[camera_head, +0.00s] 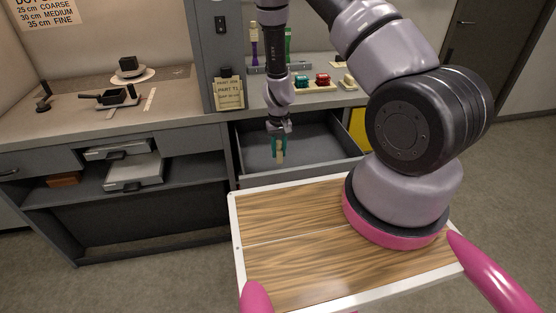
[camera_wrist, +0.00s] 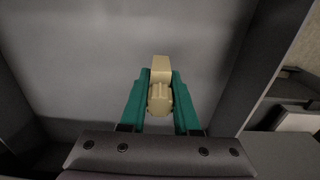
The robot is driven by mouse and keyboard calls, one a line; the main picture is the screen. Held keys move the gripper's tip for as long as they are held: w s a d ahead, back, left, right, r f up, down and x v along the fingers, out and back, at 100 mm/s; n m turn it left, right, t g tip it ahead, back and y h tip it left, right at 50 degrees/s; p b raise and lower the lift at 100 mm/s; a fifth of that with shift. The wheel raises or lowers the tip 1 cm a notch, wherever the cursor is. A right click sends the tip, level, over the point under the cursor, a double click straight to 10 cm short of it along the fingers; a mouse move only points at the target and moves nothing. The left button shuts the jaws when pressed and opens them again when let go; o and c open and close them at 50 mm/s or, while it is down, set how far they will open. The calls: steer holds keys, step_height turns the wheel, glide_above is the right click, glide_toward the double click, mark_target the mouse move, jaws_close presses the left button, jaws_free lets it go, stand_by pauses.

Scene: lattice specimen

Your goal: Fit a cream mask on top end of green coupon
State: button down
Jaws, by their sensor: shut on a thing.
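My gripper (camera_head: 279,147) has teal fingers and is shut on a cream piece (camera_head: 280,157), most likely a cream mask, inside the open grey drawer. In the wrist view the cream piece (camera_wrist: 160,98) sits between the fingertips (camera_wrist: 160,88), with a blocky end sticking out past them. Whether it touches the drawer floor I cannot tell. A green coupon (camera_head: 288,42) stands upright in a grey holder (camera_head: 266,66) on the counter, right of a purple one (camera_head: 254,45). The green coupon's lower part is hard to make out.
The open drawer (camera_head: 325,143) looks otherwise empty. On the counter are a small sign (camera_head: 228,93), a tray with teal and red pieces (camera_head: 312,84) and a cream piece at right. A dark pan (camera_head: 115,96) and a plate (camera_head: 132,75) are at left.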

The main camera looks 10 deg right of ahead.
mark_target(279, 158)
steer(key=shift+f, duration=1.85)
steer(key=c, duration=0.6)
jaws_free()
steer(key=shift+d+f, duration=0.1)
steer(key=shift+f, duration=0.05)
steer(key=shift+c, duration=0.2)
